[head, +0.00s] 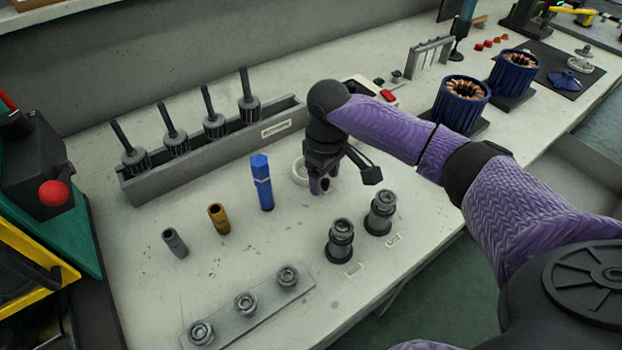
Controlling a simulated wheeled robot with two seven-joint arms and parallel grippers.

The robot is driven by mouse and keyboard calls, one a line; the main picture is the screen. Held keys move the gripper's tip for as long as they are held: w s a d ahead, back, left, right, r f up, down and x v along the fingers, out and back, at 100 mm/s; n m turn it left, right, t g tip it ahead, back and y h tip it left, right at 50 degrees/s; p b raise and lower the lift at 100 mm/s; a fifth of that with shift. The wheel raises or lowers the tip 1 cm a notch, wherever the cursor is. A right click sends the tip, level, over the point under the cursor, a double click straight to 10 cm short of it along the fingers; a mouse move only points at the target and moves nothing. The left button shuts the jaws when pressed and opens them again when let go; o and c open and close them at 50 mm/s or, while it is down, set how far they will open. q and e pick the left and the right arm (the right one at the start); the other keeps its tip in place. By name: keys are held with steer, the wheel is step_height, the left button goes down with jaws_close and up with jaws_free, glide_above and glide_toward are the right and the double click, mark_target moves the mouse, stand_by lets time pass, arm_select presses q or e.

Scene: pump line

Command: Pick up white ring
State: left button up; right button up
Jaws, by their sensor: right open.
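The white ring (298,171) lies on the pale workbench, left of my right gripper and partly hidden behind it. My right gripper (320,186) points down at the bench beside the ring's right side. Its jaws are open, and I see nothing between them. I cannot tell whether a finger touches the ring. My left gripper is not in view.
A blue cylinder (262,182) stands just left of the ring. Two dark metal fittings (341,242) stand in front of the gripper. A grey rack (160,188) with several rotors stands behind. A bronze sleeve (218,218) stands further left.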

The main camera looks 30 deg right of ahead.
steer(key=shift+f, duration=0.7)
steer(key=shift+r, duration=0.2)
steer(key=shift+c, duration=0.3)
jaws_close()
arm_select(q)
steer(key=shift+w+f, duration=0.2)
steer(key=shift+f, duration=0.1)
arm_select(e)
steer(key=shift+r, duration=0.25)
step_height(320, 180, up, 9)
steer(key=p, duration=0.5)
steer(key=shift+r, duration=0.2)
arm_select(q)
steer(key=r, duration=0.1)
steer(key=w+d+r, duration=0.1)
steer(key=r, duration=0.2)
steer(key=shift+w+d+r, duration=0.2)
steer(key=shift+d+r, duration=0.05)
arm_select(e)
steer(key=shift+r, duration=0.1)
